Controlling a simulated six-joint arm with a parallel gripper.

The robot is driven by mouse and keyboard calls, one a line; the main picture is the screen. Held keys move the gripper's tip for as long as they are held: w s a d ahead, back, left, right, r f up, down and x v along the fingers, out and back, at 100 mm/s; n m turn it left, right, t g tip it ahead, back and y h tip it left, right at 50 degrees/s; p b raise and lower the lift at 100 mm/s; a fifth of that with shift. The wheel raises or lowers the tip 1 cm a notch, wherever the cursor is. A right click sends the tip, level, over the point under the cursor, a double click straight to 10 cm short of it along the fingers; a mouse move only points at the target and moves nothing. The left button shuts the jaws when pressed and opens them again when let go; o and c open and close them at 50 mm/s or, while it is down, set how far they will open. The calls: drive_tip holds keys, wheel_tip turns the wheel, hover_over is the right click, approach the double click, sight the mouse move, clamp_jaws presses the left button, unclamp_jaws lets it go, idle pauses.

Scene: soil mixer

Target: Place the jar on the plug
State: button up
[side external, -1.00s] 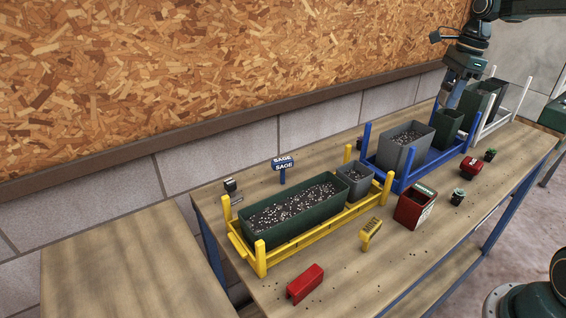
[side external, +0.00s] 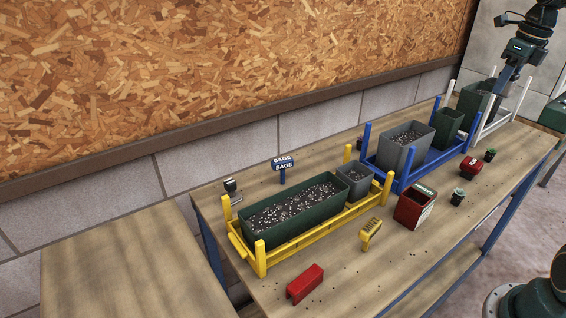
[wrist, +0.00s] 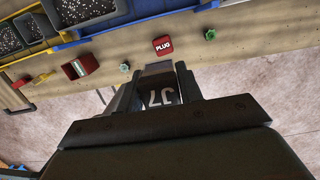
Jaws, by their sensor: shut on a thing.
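The plug is a small red block with white PLUG lettering, standing on the wooden table; it shows in the wrist view (wrist: 162,45) and in the side view (side external: 470,167). My gripper (wrist: 157,88) is shut on a dark thing with upside-down white letters, seen only in part, which I take to be the jar (wrist: 160,84). In the wrist view the plug lies beyond my fingertips, apart from them. In the side view my gripper (side external: 502,86) is at the far right end, by the white rack; the jar cannot be made out there.
A blue rack (side external: 366,142) and a yellow rack (side external: 261,262) hold soil-filled planters. Small green plants (side external: 490,154), (side external: 457,196) and a red box (side external: 415,207) stand near the plug. A white rack (side external: 521,95) with a dark pot (side external: 474,97) stands at the far end.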

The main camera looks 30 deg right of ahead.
sight(470, 161)
wheel_tip(470, 161, down, 20)
drive_tip(key=shift+r, duration=0.1)
idle(1.0)
drive_tip(key=o, duration=1)
wheel_tip(470, 161, up, 12)
drive_tip(key=s, duration=0.1)
drive_tip(key=shift+s, duration=0.4)
idle(0.4)
